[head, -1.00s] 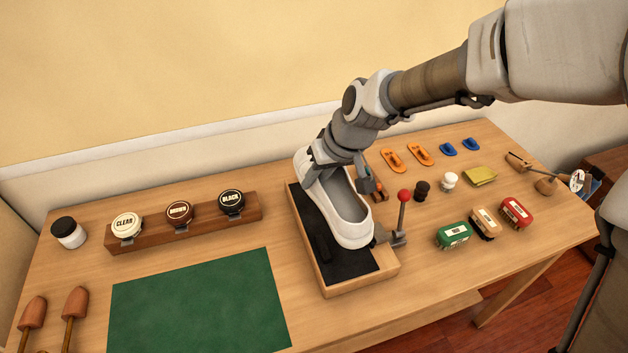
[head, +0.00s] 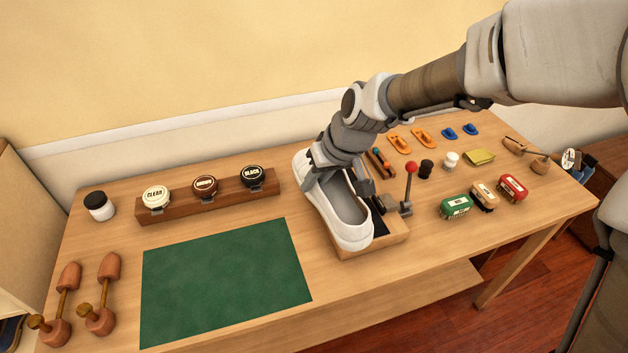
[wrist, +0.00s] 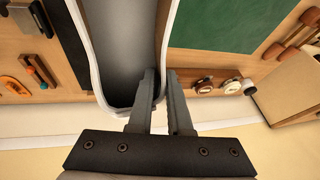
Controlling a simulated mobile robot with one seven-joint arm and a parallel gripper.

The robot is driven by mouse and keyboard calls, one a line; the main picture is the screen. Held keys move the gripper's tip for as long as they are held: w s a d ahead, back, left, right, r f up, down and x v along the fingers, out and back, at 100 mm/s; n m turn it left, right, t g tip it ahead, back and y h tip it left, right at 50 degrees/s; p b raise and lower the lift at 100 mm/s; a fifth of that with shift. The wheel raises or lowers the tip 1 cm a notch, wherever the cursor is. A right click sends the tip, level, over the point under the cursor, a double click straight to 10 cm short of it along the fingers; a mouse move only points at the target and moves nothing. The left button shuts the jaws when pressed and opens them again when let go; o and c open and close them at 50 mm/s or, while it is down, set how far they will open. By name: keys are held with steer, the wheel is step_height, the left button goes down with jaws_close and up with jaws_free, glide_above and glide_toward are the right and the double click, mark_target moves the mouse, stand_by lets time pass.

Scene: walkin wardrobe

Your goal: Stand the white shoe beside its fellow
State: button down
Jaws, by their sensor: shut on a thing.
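The white shoe (head: 353,232) is in my gripper (head: 325,178), toe toward the front of the table in the head view. In the wrist view, my gripper (wrist: 161,84) is shut on the wall of the shoe (wrist: 90,50), one finger inside and one outside. The shoe hangs over the left part of a wooden tray with a dark lining (head: 385,243) and hides much of it. I cannot tell how much gap is below the sole. I do not see a second white shoe in either view.
A green mat (head: 225,280) lies clear, left of the shoe. Behind it stands a wooden rack of polish tins (head: 207,198). A red-knobbed lever (head: 410,180) stands close right of the shoe. Brushes (head: 484,197) lie further right; shoe trees (head: 102,290) lie at left.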

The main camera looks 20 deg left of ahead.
steer(key=shift+s, duration=0.3)
steer(key=shift+s+d, duration=0.2)
steer(key=w+d+f+m+t, duration=0.1)
steer(key=d+f+m, duration=0.1)
steer(key=d, duration=0.9)
steer(key=w+d+f+m+t+h, duration=0.1)
steer(key=w+d+f+m, duration=0.1)
steer(key=d, duration=0.8)
steer(key=w+d+f+m+h, duration=0.1)
steer(key=w+d+f+m, duration=0.1)
steer(key=d, duration=0.9)
steer(key=f+m, duration=0.1)
steer(key=m, duration=0.1)
steer(key=shift+w+d+m+t, duration=0.15)
steer(key=shift+d+m+t, duration=0.15)
steer(key=shift+t, duration=0.1)
